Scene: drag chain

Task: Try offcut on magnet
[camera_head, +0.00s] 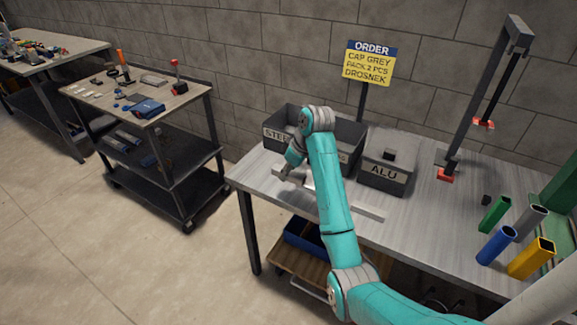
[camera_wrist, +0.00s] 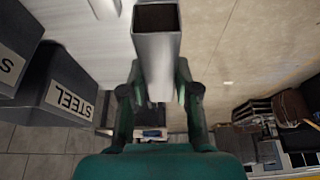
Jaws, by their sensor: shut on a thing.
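A silver-grey square tube offcut (camera_wrist: 158,55) with an open, dark end is held between the fingers of my gripper (camera_wrist: 157,92) in the wrist view. In the head view my gripper (camera_head: 288,170) is over the left end of the grey workbench (camera_head: 410,222), in front of the bin labelled STEEL (camera_head: 275,134). The offcut is hard to make out there. A small pale piece (camera_head: 308,181) shows beside my arm on the bench; it also seems to show at the top of the wrist view (camera_wrist: 104,8). I cannot tell whether it is the magnet.
A second bin (camera_head: 350,135) adjoins the STEEL bin, partly behind my arm. An ALU bin (camera_head: 384,174) with a dark block stands to the right. A flat bar (camera_head: 368,213) lies near the front edge. Coloured tubes (camera_head: 495,245) stand at right. A cart (camera_head: 150,100) stands left.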

